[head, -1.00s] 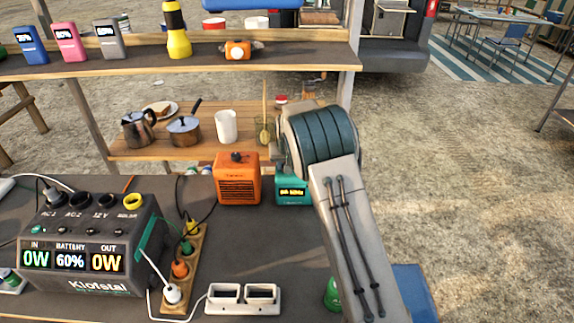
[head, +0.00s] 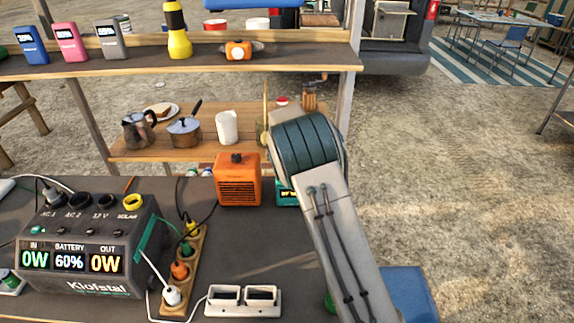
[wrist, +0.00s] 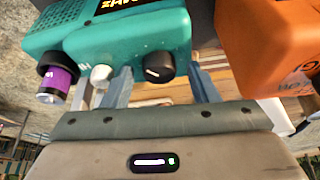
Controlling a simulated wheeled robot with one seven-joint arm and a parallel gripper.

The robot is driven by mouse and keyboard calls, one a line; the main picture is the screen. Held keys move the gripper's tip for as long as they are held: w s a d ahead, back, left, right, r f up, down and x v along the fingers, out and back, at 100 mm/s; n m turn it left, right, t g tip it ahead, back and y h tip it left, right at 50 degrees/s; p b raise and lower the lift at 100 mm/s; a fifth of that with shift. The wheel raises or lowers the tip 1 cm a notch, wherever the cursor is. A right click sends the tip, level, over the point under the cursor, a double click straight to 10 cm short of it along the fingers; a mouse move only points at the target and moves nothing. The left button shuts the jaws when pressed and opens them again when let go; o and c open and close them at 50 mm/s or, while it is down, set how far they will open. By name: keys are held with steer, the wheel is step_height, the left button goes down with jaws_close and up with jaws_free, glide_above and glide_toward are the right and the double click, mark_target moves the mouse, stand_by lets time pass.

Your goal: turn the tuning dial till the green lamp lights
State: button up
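The teal radio (wrist: 130,40) fills the top of the wrist view, upside down, with a yellow-lit display partly cut off. Its black dial (wrist: 158,68) has a white mark. My gripper (wrist: 163,90) is open, one finger on each side of the dial, with gaps visible. A pale round knob or lamp (wrist: 101,75) sits beside the dial, partly by one finger; no green glow shows on it. In the head view the radio (head: 287,193) is mostly hidden behind my arm, and the gripper is hidden.
An orange box (head: 238,180) stands close beside the radio; it also shows in the wrist view (wrist: 262,45). A purple, black-rimmed cylinder (wrist: 57,82) is near the radio's other side. The power station (head: 85,240) and socket strip (head: 183,270) are at the left.

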steer(key=b+v, duration=0.2)
steer(key=v, duration=1.1)
steer(key=shift+s+r, duration=0.2)
steer(key=shift+r, duration=0.2)
